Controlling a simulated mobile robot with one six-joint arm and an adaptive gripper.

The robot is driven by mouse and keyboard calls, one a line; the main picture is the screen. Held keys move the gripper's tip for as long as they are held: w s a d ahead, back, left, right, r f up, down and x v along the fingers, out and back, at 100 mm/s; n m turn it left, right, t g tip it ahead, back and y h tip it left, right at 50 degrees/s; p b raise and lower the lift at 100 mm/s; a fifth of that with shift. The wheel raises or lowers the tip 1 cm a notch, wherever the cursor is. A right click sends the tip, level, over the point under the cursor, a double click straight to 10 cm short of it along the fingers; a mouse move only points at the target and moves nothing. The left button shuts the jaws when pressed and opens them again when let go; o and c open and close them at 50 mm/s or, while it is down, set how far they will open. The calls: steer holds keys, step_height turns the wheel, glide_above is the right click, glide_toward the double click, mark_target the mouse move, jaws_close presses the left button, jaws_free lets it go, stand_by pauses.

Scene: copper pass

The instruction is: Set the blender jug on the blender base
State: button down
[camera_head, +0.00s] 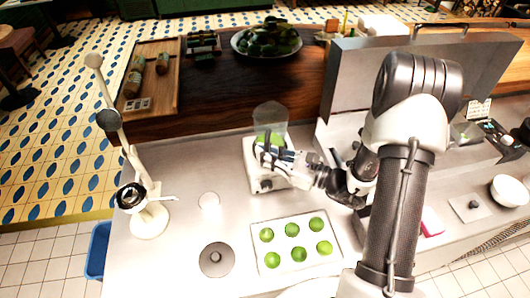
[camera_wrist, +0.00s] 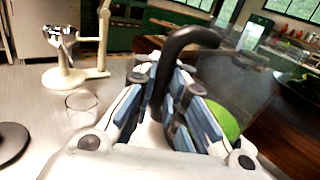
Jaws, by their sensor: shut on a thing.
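The clear blender jug (camera_head: 271,113) has a dark handle and a green thing inside. It is roughly upright above the white blender base (camera_head: 254,176) in the head view; whether it touches the base is hidden by my gripper. My gripper (camera_head: 268,153) comes from the right and is shut on the jug's handle. In the wrist view, the blue finger pads of my gripper (camera_wrist: 172,105) lie on both sides of the black handle. The jug's clear wall (camera_wrist: 238,78) is to the right there, with a green lime (camera_wrist: 224,121) showing through.
A white tray (camera_head: 254,255) of several limes lies in front of the base. A grey round lid (camera_head: 216,259) and a small glass (camera_head: 209,203) stand to its left. A pale lever press (camera_head: 150,218) stands at the counter's left edge. A raised wooden ledge (camera_head: 225,92) runs behind.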

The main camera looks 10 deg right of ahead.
steer(key=c, duration=1.9)
jaws_free()
steer(key=shift+f, duration=0.1)
steer(key=v, duration=1.1)
